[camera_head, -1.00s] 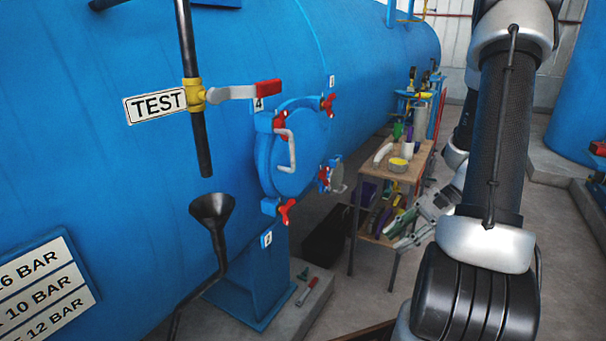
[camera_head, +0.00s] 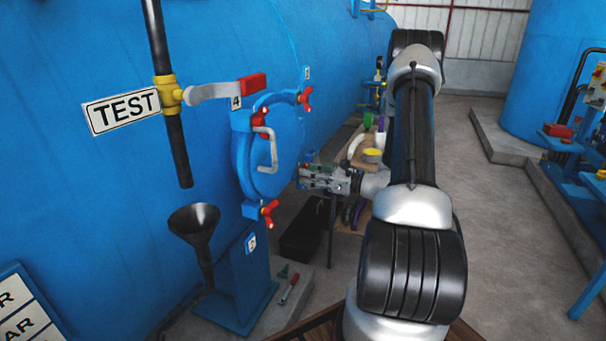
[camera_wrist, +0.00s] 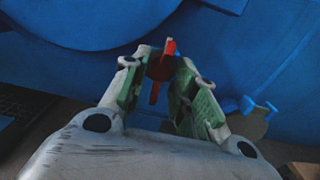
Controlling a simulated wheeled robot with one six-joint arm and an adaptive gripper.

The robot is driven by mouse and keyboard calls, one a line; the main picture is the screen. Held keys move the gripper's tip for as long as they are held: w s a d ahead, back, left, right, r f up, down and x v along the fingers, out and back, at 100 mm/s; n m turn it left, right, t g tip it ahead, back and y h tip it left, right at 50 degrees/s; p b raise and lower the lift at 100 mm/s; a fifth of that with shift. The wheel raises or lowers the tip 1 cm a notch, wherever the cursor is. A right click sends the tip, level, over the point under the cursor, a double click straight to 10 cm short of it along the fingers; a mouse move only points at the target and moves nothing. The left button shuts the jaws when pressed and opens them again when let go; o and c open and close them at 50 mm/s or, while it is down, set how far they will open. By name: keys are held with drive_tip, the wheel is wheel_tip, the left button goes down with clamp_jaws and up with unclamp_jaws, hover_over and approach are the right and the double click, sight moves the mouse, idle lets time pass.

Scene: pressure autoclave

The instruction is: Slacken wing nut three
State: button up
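The round blue door (camera_head: 280,150) on the vessel's side carries red wing nuts around its rim. One wing nut (camera_head: 304,98) is at the upper right, one (camera_head: 258,117) at the upper left and one (camera_head: 268,212) at the bottom. My gripper (camera_head: 303,176) is at the door's right edge and hides the nut there in the head view. In the wrist view, a red wing nut (camera_wrist: 160,68) lies between the fingertips of my gripper (camera_wrist: 166,72), its wings roughly upright. The fingers are apart; contact with the nut cannot be made out.
A red-handled valve lever (camera_head: 228,91) and TEST sign (camera_head: 121,110) are left of the door. A black funnel (camera_head: 195,222) stands below them. A wooden bench (camera_head: 345,218) with items is behind my arm. Open floor (camera_head: 490,210) lies to the right.

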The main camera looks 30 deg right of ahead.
drive_tip(key=shift+x, duration=1)
clamp_jaws()
